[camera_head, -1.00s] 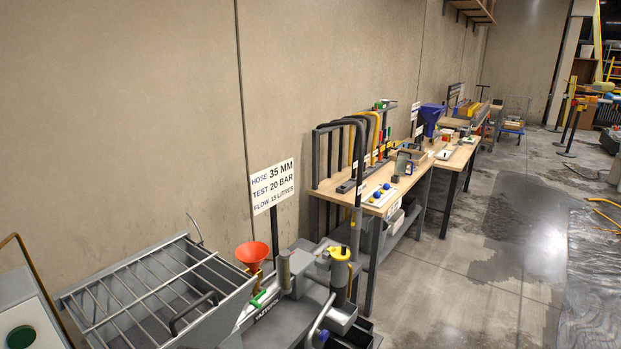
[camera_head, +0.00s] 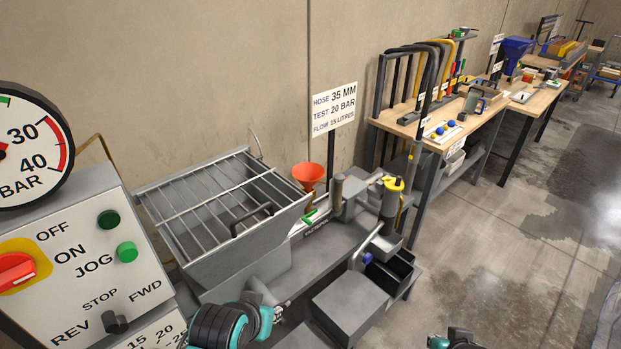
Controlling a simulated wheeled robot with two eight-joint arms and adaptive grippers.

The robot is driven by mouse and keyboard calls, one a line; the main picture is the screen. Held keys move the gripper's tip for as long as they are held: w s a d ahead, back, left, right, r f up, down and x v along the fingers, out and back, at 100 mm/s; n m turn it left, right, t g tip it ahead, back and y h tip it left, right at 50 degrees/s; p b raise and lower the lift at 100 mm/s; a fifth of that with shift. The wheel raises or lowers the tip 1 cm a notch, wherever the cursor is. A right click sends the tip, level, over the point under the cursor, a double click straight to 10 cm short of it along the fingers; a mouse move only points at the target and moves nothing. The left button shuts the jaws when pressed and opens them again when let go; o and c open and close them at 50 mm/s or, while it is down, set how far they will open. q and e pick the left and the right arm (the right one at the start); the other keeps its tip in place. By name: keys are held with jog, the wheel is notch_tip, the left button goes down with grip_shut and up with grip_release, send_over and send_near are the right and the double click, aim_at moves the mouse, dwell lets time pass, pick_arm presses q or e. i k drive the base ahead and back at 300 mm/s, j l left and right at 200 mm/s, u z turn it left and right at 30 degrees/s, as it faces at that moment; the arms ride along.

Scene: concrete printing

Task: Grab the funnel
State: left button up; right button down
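The orange-red funnel (camera_head: 308,174) stands upright at the back of the grey pump bench, just right of the grated hopper. Its wide mouth faces up and its lower part is partly hidden by nearby fittings. Part of my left arm shows at the bottom centre, in front of the hopper and well short of the funnel. A small part of my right arm shows at the bottom edge, right of centre. The fingertips of both grippers are out of view.
The grated hopper (camera_head: 222,205) stands left of the funnel, with a control panel (camera_head: 85,265) and pressure gauge (camera_head: 28,148) further left. A sign (camera_head: 334,108) rises behind. A yellow-topped fitting (camera_head: 392,200) stands right. Open floor (camera_head: 480,270) lies at right.

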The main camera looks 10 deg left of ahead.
aim_at(308, 173)
jog(key=u, duration=0.4)
jog(key=i+l+u, duration=0.15)
jog(key=u, duration=0.2)
jog(key=i+l+u, duration=0.15)
jog(key=l+u, duration=0.6)
jog(key=i+l, duration=0.15)
jog(key=l, duration=0.4)
jog(key=i+l+u, duration=0.15)
jog(key=l, duration=0.4)
jog(key=i+l, duration=0.1)
jog(key=l, duration=0.5)
jog(key=i+l+u, duration=0.15)
jog(key=l, duration=0.4)
jog(key=i+l, duration=0.2)
